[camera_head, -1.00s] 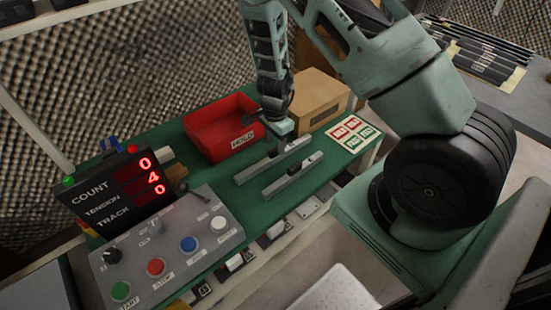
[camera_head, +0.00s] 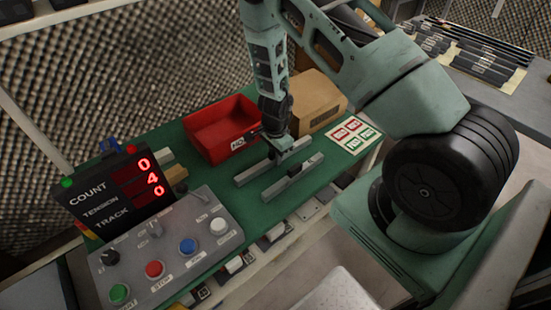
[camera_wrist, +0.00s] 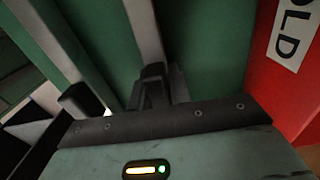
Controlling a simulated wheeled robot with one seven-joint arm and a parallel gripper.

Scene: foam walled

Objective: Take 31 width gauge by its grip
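Two grey bar gauges lie side by side on the green bench top: a far bar (camera_head: 250,177) and a near bar (camera_head: 304,170), which has a dark grip (camera_head: 293,171). No width number is legible, so I cannot tell which is the 31 gauge. My gripper (camera_head: 284,154) is down at the far bar, pointing downward. In the wrist view its fingers (camera_wrist: 160,92) are at the far bar (camera_wrist: 146,30), where a dark grip (camera_wrist: 153,70) shows. The fingers partly hide the contact, so I cannot tell whether they are closed. The near bar (camera_wrist: 45,40) passes to the left.
A red HOLD bin (camera_head: 205,145) stands behind the bars, with a cardboard box (camera_head: 318,105) beside it. A label card (camera_head: 352,134) lies at right. The button panel (camera_head: 170,250) and count display (camera_head: 105,200) are at left.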

